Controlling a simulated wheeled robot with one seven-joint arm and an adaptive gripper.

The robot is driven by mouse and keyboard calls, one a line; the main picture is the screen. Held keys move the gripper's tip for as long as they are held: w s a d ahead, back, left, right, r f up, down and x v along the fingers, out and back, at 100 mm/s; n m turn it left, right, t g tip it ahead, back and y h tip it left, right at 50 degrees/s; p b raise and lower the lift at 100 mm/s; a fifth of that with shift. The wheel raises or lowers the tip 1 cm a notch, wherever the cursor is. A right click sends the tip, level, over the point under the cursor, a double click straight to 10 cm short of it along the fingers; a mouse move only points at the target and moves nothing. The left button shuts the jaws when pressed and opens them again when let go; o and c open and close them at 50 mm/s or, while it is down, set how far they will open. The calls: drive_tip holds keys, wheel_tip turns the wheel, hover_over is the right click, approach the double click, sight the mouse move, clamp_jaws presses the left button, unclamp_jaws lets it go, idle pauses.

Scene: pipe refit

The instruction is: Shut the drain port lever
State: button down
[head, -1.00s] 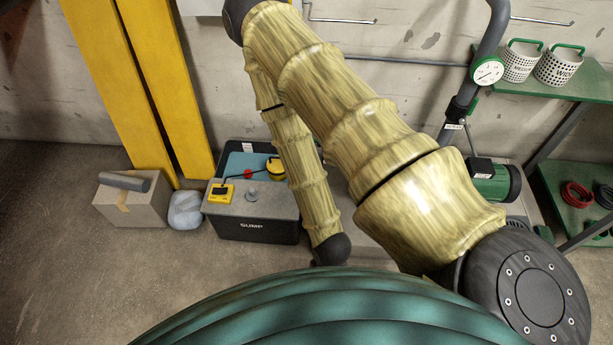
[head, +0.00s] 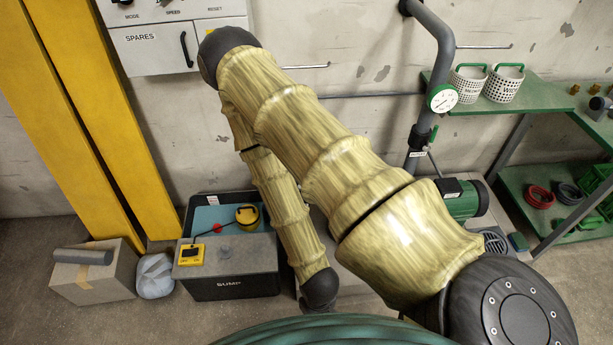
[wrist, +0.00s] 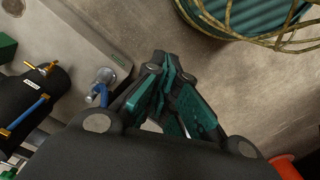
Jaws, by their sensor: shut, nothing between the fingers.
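My gripper (wrist: 165,65) is in the wrist view with its dark teal fingers together and nothing between them. To its left, a silver fitting (wrist: 105,77) with a small blue lever (wrist: 98,93) stands out from a pale grey plate. The fingertips are apart from it. Further left is a dark labelled pipe (wrist: 40,105) with a brass tap (wrist: 43,68) and a blue bar (wrist: 27,115) along it. I cannot tell for certain which blue part is the drain port lever. In the head view my gripper is hidden below my forearm and body.
In the head view, the sump box (head: 235,287) stands beside a cardboard box (head: 112,290). Yellow posts (head: 90,110) rise at left. A pipe with a gauge (head: 442,97), a green motor (head: 462,201) and green shelves (head: 530,95) are at right. An orange-red object (wrist: 286,167) shows in the wrist view.

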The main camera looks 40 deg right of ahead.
drive_tip(key=shift+w+a, duration=0.15)
drive_tip(key=w+d+f+g+b, duration=0.1)
drive_tip(key=w+d+f+b, duration=0.3)
drive_tip(key=w+f+b, duration=0.45)
drive_tip(key=w+d+f+b, duration=0.4)
drive_tip(key=w+f+b, duration=0.35)
drive_tip(key=w, duration=0.25)
drive_tip(key=w+d+g+b, duration=0.1)
drive_tip(key=w+d+b, duration=0.2)
drive_tip(key=w+b, duration=0.4)
drive_tip(key=w+d+r+b, duration=0.1)
drive_tip(key=w+d+b, duration=0.2)
drive_tip(key=w+b, duration=0.5)
drive_tip(key=shift+w+g, duration=0.4)
drive_tip(key=shift+w, duration=0.6)
drive_tip(key=s+f+b, duration=0.6)
drive_tip(key=f, duration=0.3)
drive_tip(key=shift+s+a+f, duration=0.2)
drive_tip(key=shift+f, duration=0.1)
